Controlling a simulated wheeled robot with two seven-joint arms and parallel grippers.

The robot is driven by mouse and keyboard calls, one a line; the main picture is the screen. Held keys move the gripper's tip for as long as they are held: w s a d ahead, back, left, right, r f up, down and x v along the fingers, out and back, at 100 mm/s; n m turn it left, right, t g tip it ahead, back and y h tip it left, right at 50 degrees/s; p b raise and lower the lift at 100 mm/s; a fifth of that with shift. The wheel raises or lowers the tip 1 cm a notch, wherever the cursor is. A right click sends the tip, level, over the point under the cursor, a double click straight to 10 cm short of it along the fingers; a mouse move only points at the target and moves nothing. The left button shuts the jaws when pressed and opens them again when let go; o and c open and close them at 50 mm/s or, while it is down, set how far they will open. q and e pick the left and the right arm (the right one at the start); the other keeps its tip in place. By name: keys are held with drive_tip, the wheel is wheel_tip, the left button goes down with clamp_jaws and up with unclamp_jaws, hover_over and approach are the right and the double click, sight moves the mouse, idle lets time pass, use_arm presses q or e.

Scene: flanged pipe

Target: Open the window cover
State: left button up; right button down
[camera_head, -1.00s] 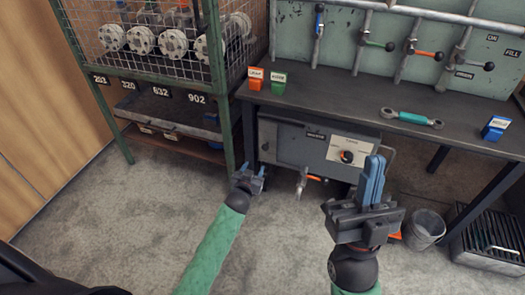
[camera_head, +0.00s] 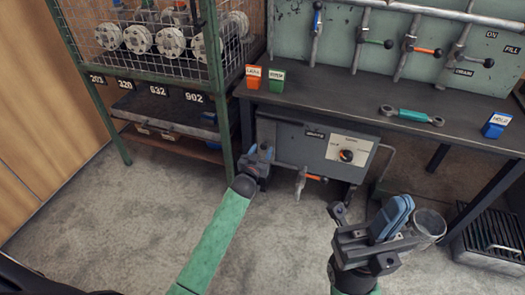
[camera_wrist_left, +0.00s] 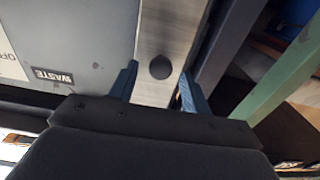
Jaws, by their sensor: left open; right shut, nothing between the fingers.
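A grey box (camera_head: 318,150) with a label and a dial (camera_head: 346,156) hangs under the bench. I cannot tell for sure which part is the window cover. My left gripper (camera_head: 262,152) is at the box's left end, hiding part of it. In the left wrist view, the open blue fingers (camera_wrist_left: 158,85) appear on either side of a pale metal strip (camera_wrist_left: 167,35) with a dark round spot (camera_wrist_left: 160,67). Contact cannot be told. My right gripper (camera_head: 398,212) is shut and empty, in front of the bench at the lower right.
A green wire-mesh rack (camera_head: 150,50) stands left of the bench (camera_head: 350,100). A tap (camera_head: 300,182) hangs below the box. A bucket (camera_head: 428,226) and a dark grated crate (camera_head: 490,235) stand at the right. The floor between my arms is clear.

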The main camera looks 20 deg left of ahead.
use_arm(q)
drive_tip(key=shift+w, duration=0.85)
clamp_jaws()
drive_tip(key=shift+d, duration=0.6)
drive_tip(key=shift+s+d+f+p, duration=0.1)
drive_tip(key=shift+d+p, duration=0.45)
drive_tip(key=shift+d, duration=1.2)
drive_tip(key=shift+s+d+p, duration=0.1)
drive_tip(key=shift+d+p, duration=0.4)
drive_tip(key=shift+d, duration=1.2)
unclamp_jaws()
